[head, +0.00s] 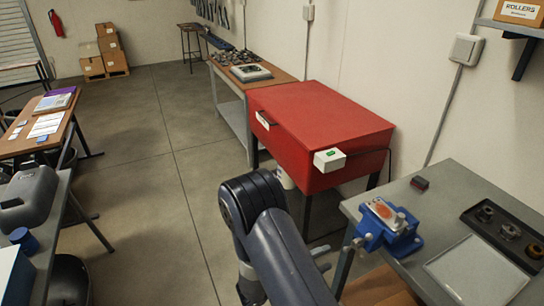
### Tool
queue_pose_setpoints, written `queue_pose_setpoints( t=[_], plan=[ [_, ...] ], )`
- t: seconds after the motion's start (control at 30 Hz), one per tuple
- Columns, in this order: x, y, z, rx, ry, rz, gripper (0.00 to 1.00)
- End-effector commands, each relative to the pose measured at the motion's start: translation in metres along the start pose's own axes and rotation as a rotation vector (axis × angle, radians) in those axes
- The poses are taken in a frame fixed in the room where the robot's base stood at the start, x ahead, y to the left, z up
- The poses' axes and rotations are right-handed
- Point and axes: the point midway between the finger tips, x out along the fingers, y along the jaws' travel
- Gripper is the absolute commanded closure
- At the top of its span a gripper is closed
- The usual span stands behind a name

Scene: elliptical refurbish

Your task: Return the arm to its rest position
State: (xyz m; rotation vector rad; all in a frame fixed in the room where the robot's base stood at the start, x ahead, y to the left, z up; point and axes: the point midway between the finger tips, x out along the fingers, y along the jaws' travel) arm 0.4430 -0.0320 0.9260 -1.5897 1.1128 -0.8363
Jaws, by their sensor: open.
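My arm rises from the bottom middle of the head view, with its dark elbow bent in front of the red cabinet. My gripper (322,259) shows only in part, just right of my arm's dark link. Two short grey fingertips stick out there, apart, with nothing seen between them. The rest of the gripper is hidden behind the link. It is left of the grey workbench (450,180) and below the red cabinet (318,118).
A blue vise (388,232) holding an orange-topped part stands at the bench's near left edge. A black tray (507,232) and a pale panel (474,270) lie on the bench. Desks stand at the left. The floor (150,190) between is clear.

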Motion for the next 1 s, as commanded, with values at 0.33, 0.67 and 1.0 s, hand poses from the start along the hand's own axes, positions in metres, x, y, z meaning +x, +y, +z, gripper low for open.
queue_pose_setpoints(
  t=[0.33, 0.67, 1.0],
  plan=[
    [0.058, -0.002, -0.002, -0.002, 0.005, 0.002, 0.52],
    [0.088, 0.0, -0.001, -0.001, 0.001, 0.0, 0.52],
    [0.087, 0.0, -0.001, 0.017, 0.0, 0.0, 0.52]
  ],
)
